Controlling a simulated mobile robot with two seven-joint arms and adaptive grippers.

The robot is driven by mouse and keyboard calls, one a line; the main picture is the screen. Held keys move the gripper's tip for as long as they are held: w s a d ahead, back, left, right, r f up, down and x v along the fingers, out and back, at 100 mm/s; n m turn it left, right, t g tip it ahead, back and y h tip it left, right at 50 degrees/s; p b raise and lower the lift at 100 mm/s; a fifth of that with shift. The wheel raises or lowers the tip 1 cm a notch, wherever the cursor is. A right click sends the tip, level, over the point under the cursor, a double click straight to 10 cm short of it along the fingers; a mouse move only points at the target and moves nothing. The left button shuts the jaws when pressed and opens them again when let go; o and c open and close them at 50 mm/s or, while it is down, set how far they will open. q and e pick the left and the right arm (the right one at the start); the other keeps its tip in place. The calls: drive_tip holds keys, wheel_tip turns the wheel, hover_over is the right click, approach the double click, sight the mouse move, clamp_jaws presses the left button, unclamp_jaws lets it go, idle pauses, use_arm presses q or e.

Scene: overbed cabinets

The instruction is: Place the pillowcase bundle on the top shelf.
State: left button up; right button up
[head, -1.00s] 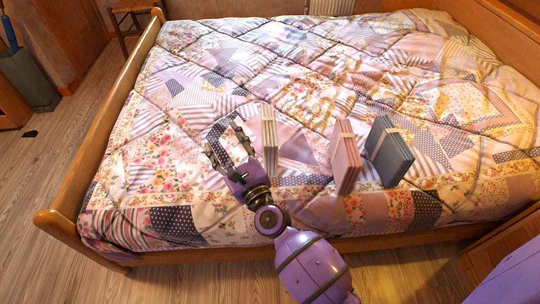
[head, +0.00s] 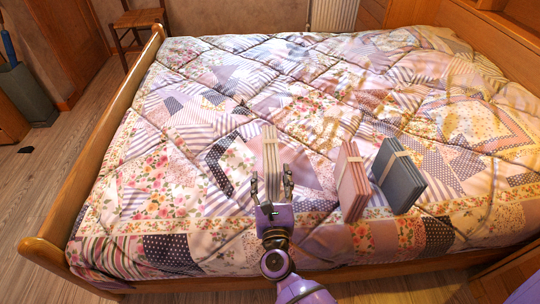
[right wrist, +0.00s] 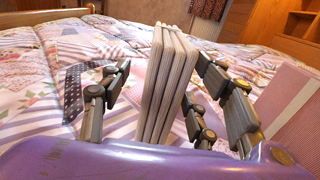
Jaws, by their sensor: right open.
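Three folded, banded bundles stand upright on the bed: a cream one (head: 270,150), a pink one (head: 351,182) and a dark grey one (head: 399,177). I cannot tell which is the pillowcase bundle. My right gripper (head: 271,176) is open, with its fingers on either side of the cream bundle's lower part. In the right wrist view the cream bundle (right wrist: 166,85) stands between the open fingers (right wrist: 164,72), with gaps visible at the sides. The pink bundle (right wrist: 290,115) is beyond the right fingers. My left gripper and a clear top shelf are not in view.
The bed's patchwork quilt (head: 215,105) is soft and uneven, with free room left of the bundles. A wooden bed rail (head: 100,150) runs along the left. Wooden cabinetry with an open niche (right wrist: 301,22) stands at the far right. A chair (head: 140,22) is at the back left.

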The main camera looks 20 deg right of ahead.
sight(271, 158)
drive_tip(key=shift+w+d, duration=0.15)
drive_tip(key=shift+w, duration=0.25)
drive_tip(key=shift+w+d, duration=0.1)
drive_tip(key=shift+w, duration=0.25)
drive_tip(key=shift+x, duration=0.8)
drive_tip(key=x, duration=0.5)
drive_tip(key=shift+s+d+f, duration=0.1)
drive_tip(key=shift+d+f, duration=0.15)
drive_tip(key=shift+f, duration=0.05)
drive_tip(key=c, duration=1.2)
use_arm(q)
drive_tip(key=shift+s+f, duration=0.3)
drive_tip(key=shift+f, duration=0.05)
use_arm(e)
clamp_jaws()
drive_tip(key=shift+r, duration=0.15)
